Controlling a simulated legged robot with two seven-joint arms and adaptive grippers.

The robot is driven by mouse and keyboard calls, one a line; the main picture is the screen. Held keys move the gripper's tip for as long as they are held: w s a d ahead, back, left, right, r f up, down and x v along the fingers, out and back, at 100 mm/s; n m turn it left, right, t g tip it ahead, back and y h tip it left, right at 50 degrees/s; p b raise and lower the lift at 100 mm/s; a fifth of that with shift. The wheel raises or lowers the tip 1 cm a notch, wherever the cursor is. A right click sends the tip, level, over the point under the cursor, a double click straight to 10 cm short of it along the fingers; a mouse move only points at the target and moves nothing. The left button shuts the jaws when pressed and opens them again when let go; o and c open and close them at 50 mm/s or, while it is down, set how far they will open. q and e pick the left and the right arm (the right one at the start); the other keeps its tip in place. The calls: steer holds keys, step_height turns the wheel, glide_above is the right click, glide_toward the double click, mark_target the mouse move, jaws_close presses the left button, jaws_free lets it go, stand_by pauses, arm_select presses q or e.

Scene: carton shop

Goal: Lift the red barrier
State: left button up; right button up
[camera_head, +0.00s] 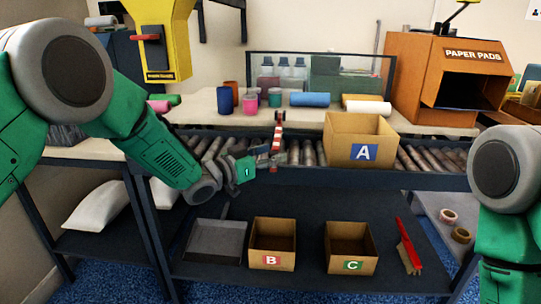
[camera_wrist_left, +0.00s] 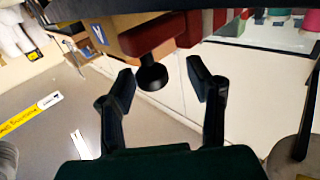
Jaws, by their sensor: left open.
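The red barrier (camera_head: 277,138) is a short red-and-white striped bar that stands at the front of the roller conveyor, left of box A. My left gripper (camera_head: 268,164) is beside its lower part, at the conveyor's front edge. In the left wrist view my left gripper (camera_wrist_left: 160,82) is open, with its two fingers apart. A dark red piece with a black knob (camera_wrist_left: 152,72), seemingly part of the barrier, shows beyond and between the fingertips. I cannot tell whether anything touches. Of my right arm only links show at the right edge; its gripper is out of view.
Cardboard box A (camera_head: 345,126) sits on the rollers (camera_head: 300,154) right of the barrier. Boxes B (camera_head: 272,261) and C (camera_head: 352,264), a grey tray (camera_head: 214,240) and a red brush (camera_head: 408,247) lie on the lower shelf. Cups and rolls stand behind the conveyor.

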arm_select(q)
steer(key=shift+d, duration=0.75)
jaws_close()
steer(key=shift+a+r, duration=0.1)
steer(key=shift+a, duration=0.1)
steer(key=shift+r+p, duration=0.15)
steer(key=shift+p, duration=0.3)
steer(key=shift+n+g+y, duration=0.7)
steer(key=shift+n+g, duration=0.2)
steer(key=r+p, duration=0.2)
steer(key=p, duration=0.1)
steer(key=r+p, duration=0.3)
steer(key=p, duration=0.1)
steer(key=w+r+p, duration=0.1)
steer(key=r+p, duration=0.1)
steer(key=p, duration=0.1)
steer(key=shift+r, duration=0.35)
steer(key=w+r+p, duration=0.4)
steer(key=r+p, duration=0.3)
steer(key=r, duration=0.1)
steer(key=shift+w+a+r, duration=0.2)
steer(key=shift+w+r, duration=0.15)
arm_select(e)
step_height(320, 180, up, 18)
steer(key=shift+d, duration=0.45)
